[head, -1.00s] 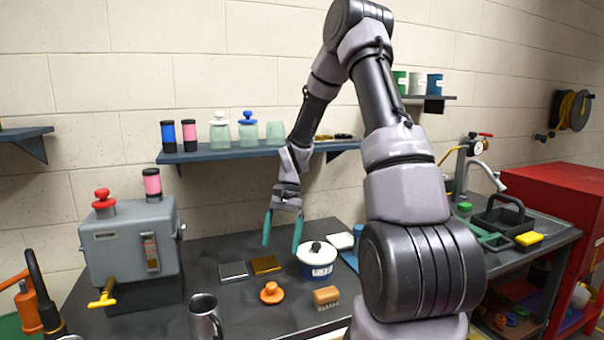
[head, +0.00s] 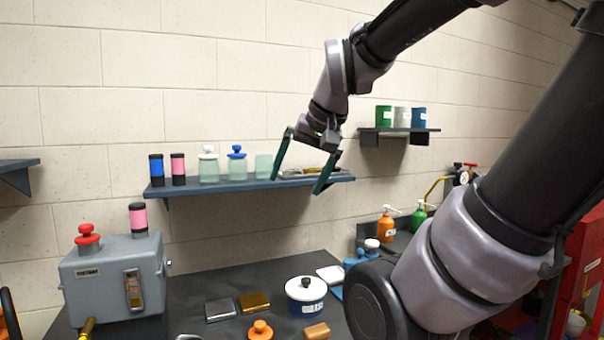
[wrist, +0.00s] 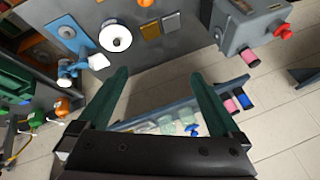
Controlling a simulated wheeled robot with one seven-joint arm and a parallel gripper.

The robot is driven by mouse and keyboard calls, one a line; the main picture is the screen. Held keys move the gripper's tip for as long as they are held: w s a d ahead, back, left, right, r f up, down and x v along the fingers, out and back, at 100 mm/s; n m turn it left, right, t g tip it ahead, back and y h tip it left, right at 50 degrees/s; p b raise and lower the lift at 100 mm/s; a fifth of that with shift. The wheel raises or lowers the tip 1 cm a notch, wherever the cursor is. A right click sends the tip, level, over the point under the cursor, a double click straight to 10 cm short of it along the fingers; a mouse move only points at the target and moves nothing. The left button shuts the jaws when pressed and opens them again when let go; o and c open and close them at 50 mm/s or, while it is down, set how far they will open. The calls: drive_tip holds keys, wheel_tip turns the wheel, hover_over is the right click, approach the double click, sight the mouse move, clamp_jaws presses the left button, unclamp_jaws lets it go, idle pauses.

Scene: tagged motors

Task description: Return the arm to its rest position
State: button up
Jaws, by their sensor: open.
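My gripper (head: 298,182) is open and empty in the head view. Its two green fingers point down and stand apart in front of the right part of the wall shelf (head: 225,187). My arm rises from the lower right and bends over toward the upper middle. In the wrist view my gripper (wrist: 158,95) shows both green fingers spread wide, with nothing between them but the shelf and bench beyond.
Jars and cylinders stand on the wall shelf. A second shelf (head: 400,130) bears several cups. The wall above is clear.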

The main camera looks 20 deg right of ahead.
drive_tip(key=shift+s+r+t, duration=0.35)
drive_tip(key=shift+s+t, duration=0.05)
drive_tip(key=shift+s, duration=0.45)
